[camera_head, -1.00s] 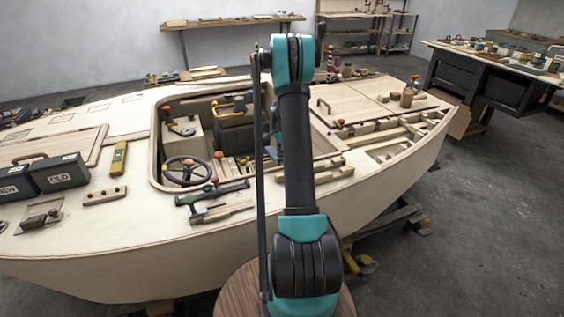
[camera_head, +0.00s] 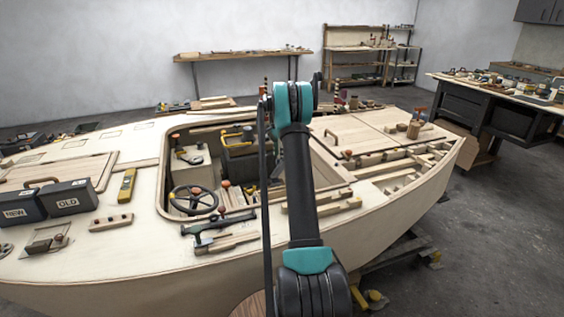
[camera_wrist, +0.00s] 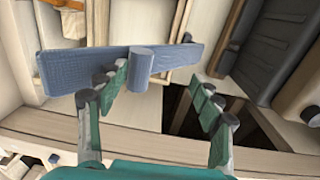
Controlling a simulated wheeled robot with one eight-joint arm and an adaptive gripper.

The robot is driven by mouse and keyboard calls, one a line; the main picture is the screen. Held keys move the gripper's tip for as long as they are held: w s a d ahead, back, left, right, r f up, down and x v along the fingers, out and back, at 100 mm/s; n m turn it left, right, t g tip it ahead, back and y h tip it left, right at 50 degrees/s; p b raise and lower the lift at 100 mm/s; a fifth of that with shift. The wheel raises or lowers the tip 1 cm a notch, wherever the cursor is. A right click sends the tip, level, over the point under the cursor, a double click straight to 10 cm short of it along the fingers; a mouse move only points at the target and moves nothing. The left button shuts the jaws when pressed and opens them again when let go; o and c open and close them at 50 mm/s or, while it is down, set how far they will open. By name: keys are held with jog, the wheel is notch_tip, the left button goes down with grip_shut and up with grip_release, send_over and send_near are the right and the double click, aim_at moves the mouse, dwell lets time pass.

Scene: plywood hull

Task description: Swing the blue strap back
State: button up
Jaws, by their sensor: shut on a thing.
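The blue strap (camera_wrist: 90,70) is a flat textured bar with a round upright knob (camera_wrist: 141,68). It lies across the upper part of the wrist view, from the left to the centre right. My gripper (camera_wrist: 168,92) is shut on the blue strap at its knob. The left finger is close beside the knob; I cannot make out where the right finger touches. In the head view my own arm hides the gripper, and I cannot pick out the strap there.
The plywood hull (camera_head: 130,262) fills the head view's middle. Its open cockpit holds a steering wheel (camera_head: 193,200). A hammer (camera_head: 215,226) and dark boxes marked NEW (camera_head: 18,207) and OLD (camera_head: 68,198) lie on deck. In the wrist view, dark padded shapes (camera_wrist: 275,45) stand at right.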

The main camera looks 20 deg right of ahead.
jog(key=shift+o, duration=0.5)
jog(key=shift+w+a+f+g, duration=0.1)
jog(key=shift+w+g, duration=0.25)
jog(key=shift+w, duration=0.55)
jog(key=shift+w+a+f+g, duration=0.1)
jog(key=shift+w+g, duration=0.25)
jog(key=shift+w, duration=0.55)
jog(key=o, duration=1.1)
jog(key=shift+w, duration=0.1)
jog(key=shift+c, duration=0.2)
jog(key=shift+f, duration=0.1)
jog(key=shift+c, duration=0.6)
jog(key=shift+d+r, duration=0.1)
jog(key=shift+r, duration=0.1)
